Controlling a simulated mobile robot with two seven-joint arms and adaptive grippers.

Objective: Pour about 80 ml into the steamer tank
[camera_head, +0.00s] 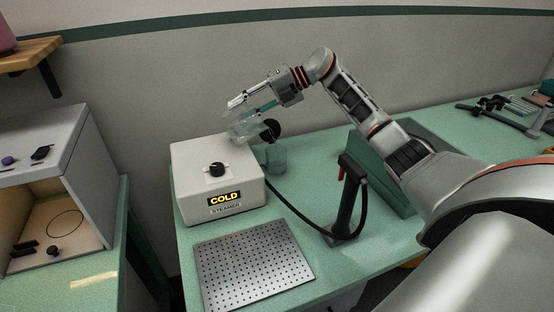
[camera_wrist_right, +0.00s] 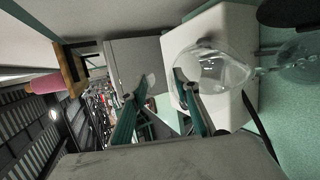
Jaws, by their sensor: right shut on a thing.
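My right gripper (camera_head: 250,106) is shut on a clear jug (camera_head: 243,128), held tilted above the back of the white steamer (camera_head: 190,158). The jug also shows beyond the fingers in the right wrist view (camera_wrist_right: 222,68). The steamer's display reads COLD, with a black knob on top. A clear greenish tank (camera_head: 276,160) stands at the steamer's back right side, below and right of the jug; a dark round lid (camera_head: 271,130) is above it. In the wrist view a thin clear strand lies between jug and tank (camera_wrist_right: 302,62). The water level is too unclear to read. My left gripper is out of view.
A perforated metal plate (camera_head: 253,263) lies in front of the steamer. A black wand (camera_head: 347,205) with a hose stands to the right, before a green box (camera_head: 402,190). An open-fronted cabinet (camera_head: 45,150) is at the left. Tools (camera_head: 505,108) lie at the far right.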

